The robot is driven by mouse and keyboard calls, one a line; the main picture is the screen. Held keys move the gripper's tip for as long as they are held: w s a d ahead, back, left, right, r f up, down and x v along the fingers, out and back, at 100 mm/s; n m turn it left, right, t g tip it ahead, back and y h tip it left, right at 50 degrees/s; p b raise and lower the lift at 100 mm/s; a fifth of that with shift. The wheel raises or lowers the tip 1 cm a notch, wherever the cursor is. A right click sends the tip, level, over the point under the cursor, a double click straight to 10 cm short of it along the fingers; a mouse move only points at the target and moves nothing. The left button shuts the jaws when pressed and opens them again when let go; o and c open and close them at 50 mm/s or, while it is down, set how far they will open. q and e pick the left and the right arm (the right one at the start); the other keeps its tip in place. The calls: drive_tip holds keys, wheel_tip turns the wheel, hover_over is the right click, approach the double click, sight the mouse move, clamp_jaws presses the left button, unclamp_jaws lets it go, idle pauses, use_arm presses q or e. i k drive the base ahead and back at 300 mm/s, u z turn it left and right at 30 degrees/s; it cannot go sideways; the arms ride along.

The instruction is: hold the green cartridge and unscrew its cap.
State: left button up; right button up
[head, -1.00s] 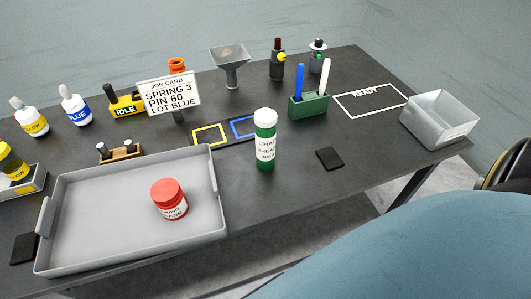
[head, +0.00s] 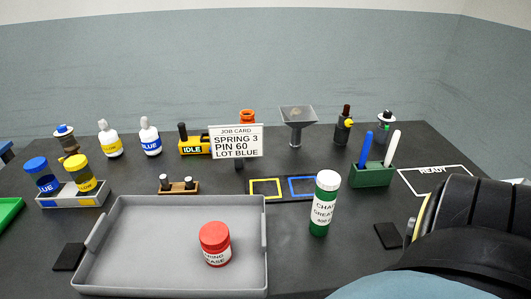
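The green cartridge (head: 320,217) stands upright on the dark table, right of the grey tray. Its white label reads in part "CHA... GREASE". Its white cap (head: 328,180) sits on top. Nothing touches the cartridge. A black and blue-grey arm part of mine fills the lower right corner. No gripper fingers show in the head view, so neither gripper can be seen.
The grey tray (head: 95,262) holds a red jar (head: 215,244). A green holder (head: 371,175) with a blue and a white stick stands behind right of the cartridge. A black pad (head: 388,236) lies right of it. Behind are a job card (head: 236,141), bottles and a funnel (head: 297,116).

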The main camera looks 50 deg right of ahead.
sight(324, 201)
drive_tip(key=u, duration=0.9)
drive_tip(key=k, duration=1.4)
drive_tip(key=z, duration=1.7)
